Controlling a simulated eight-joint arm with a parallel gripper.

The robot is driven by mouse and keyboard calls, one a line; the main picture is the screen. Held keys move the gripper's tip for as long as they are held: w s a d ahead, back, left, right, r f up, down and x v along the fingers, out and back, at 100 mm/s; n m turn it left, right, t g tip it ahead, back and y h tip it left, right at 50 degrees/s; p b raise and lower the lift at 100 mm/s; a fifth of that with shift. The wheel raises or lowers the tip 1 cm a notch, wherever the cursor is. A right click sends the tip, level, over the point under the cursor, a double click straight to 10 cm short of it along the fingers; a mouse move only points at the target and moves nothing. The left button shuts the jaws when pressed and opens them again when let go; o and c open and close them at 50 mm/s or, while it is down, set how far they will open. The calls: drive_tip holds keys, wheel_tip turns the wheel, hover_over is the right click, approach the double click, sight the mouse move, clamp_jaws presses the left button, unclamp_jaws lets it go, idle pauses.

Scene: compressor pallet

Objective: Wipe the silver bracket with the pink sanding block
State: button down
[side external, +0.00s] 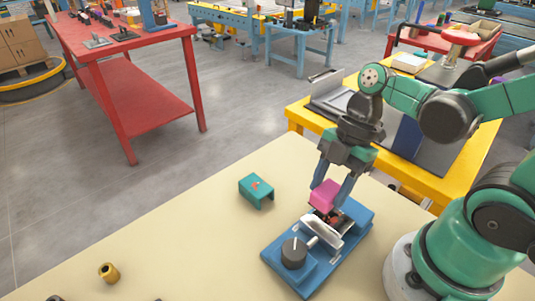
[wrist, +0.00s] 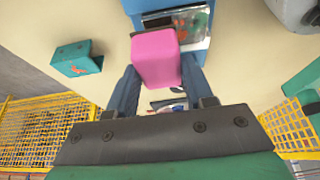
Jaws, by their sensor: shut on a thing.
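The pink sanding block (side external: 325,193) is held between the two blue fingers of my gripper (side external: 329,197). The block also shows large in the wrist view (wrist: 156,58), with my gripper (wrist: 158,72) shut on its sides. The silver bracket (side external: 322,233) sits on the blue pallet (side external: 277,264), just below and in front of the block. A shiny part, likely the same bracket (wrist: 196,24), shows beyond the block in the wrist view. The block partly hides what lies under it. I cannot tell whether block and bracket touch.
A black round knob (side external: 294,252) stands on the pallet's near end. A teal bracket-shaped part (side external: 257,189) lies on the cream table (side external: 190,245) left of the pallet. A brass cylinder (side external: 108,272) stands farther left. The tabletop between them is clear.

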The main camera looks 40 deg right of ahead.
drive_tip(key=shift+r, duration=3)
drive_tip(key=shift+f, duration=0.1)
